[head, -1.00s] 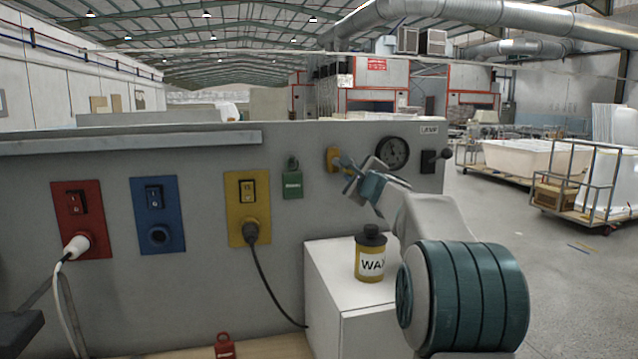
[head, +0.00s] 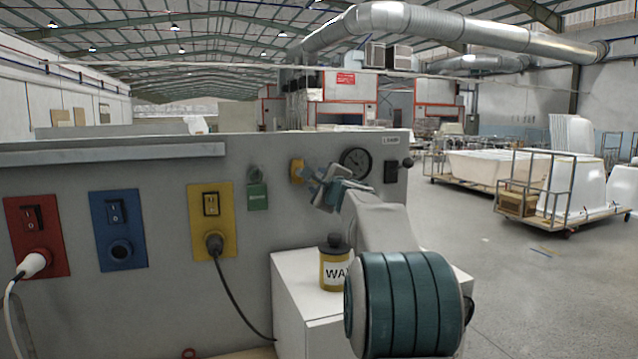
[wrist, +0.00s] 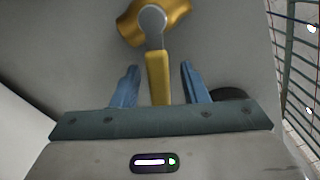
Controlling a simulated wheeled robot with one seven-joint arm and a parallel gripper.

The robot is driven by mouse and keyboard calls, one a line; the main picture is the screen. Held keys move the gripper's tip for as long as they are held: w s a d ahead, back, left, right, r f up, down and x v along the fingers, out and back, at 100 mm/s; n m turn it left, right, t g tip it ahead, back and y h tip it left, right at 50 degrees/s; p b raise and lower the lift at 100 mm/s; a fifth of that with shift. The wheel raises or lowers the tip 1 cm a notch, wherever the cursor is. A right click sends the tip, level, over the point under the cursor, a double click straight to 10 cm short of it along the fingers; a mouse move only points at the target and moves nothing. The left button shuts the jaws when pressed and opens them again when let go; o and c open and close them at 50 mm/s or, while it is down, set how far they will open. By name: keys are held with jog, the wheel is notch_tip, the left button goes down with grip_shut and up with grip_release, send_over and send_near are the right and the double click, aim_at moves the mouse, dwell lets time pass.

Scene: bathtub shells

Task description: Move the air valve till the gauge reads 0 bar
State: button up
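The air valve has a brass body with a round grey hub and a yellow lever handle (wrist: 158,76) in the wrist view. In the head view its yellow part (head: 297,170) shows on the grey panel, partly beside my gripper (head: 318,185). In the wrist view my gripper (wrist: 158,75) is open, with one blue finger on each side of the lever. Gaps show between the lever and both fingers. The round gauge (head: 356,162) is right of the valve, its lower part close behind my gripper. Its reading is too small to tell.
Right of the gauge is a black switch box (head: 391,172) with a knob.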

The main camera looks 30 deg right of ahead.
jog(key=shift+a, duration=0.1)
jog(key=s+a+b, duration=0.1)
jog(key=s+b, duration=0.3)
jog(key=s, duration=0.9)
jog(key=shift+s+a+b, duration=0.3)
jog(key=shift+s, duration=0.05)
